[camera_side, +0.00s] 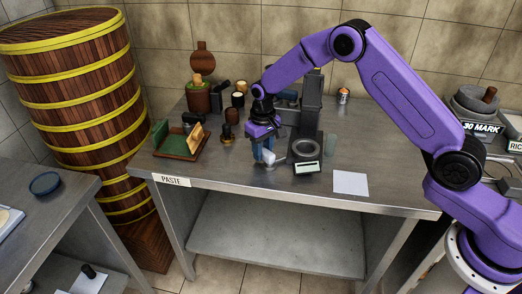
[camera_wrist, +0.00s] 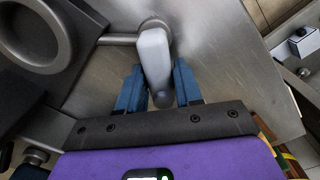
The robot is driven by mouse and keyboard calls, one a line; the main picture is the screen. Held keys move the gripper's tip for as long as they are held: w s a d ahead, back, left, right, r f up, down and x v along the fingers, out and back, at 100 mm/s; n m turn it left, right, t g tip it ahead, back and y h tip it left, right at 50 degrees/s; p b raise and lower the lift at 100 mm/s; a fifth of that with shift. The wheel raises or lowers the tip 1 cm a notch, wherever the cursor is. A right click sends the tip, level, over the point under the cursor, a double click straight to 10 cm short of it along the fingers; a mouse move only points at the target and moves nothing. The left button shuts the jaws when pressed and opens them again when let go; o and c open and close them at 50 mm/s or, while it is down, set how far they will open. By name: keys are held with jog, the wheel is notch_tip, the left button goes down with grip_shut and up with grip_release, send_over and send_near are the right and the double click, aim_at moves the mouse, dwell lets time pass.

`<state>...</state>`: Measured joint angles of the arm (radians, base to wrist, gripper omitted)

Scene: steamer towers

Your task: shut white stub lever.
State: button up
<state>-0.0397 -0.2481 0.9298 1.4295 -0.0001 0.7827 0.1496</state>
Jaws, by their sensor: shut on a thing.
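The white stub lever (camera_wrist: 154,55) shows in the wrist view as a pale, rounded handle at the end of a grey metal pipe (camera_wrist: 118,39). The pipe runs left to a dark appliance with a round grey ring (camera_wrist: 68,50). My gripper (camera_wrist: 160,92) has its two blue fingers on either side of the lever's near end and is shut on it. In the side view, my gripper (camera_side: 263,155) points down at the left of the dark appliance (camera_side: 311,97). The lever's white tip (camera_side: 269,158) shows small there, partly hidden by the fingers.
The appliance's ring (camera_side: 305,149) and small label sign (camera_side: 306,168) stand just right of my gripper. A white sheet (camera_side: 350,183) lies on clear steel table.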

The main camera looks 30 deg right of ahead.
jog(key=m, duration=0.2)
jog(key=d+m, duration=0.1)
jog(key=m, duration=0.2)
jog(key=shift+s+d+m, duration=0.1)
jog(key=shift+d+m, duration=0.15)
jog(key=shift+m, duration=0.05)
jog(key=shift+s+d+m, duration=0.1)
jog(key=shift+d+m, duration=0.1)
jog(key=shift+m, duration=0.65)
jog(key=shift+s+d+m, duration=0.15)
jog(key=shift+d+m, duration=0.05)
jog(key=shift+m, duration=0.6)
jog(key=shift+s+d+m, duration=0.1)
jog(key=shift+d+m, duration=0.1)
jog(key=shift+m, duration=0.65)
jog(key=o, duration=1)
jog(key=shift+c, duration=0.2)
jog(key=shift+r, duration=0.1)
notch_tip(320, 180, up, 17)
jog(key=shift+r, duration=0.15)
